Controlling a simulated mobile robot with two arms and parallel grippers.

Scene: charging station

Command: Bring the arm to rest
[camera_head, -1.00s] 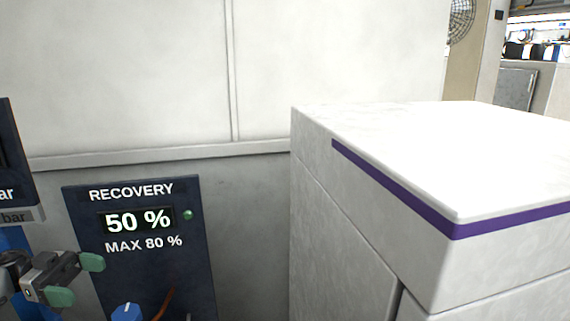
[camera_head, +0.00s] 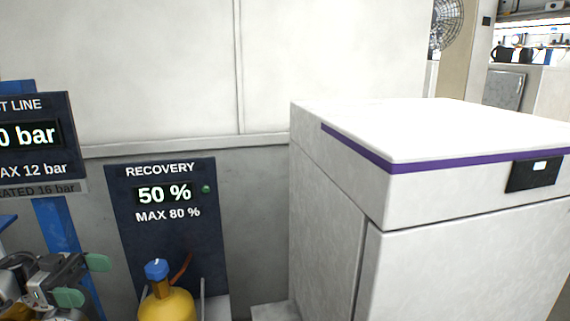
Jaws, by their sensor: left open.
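My left gripper (camera_head: 83,279) is at the lower left of the head view, with two green fingertips set apart and nothing between them. It is to the left of the yellow cylinder (camera_head: 168,306) with the blue knob (camera_head: 157,269), with a gap between them in the picture. My right gripper is not in view.
A dark recovery panel (camera_head: 166,236) reads 50 %, max 80 %, behind the cylinder. A second panel (camera_head: 35,140) on a blue post (camera_head: 58,232) stands at the left. A large white cabinet (camera_head: 333,207) with a purple stripe fills the right side.

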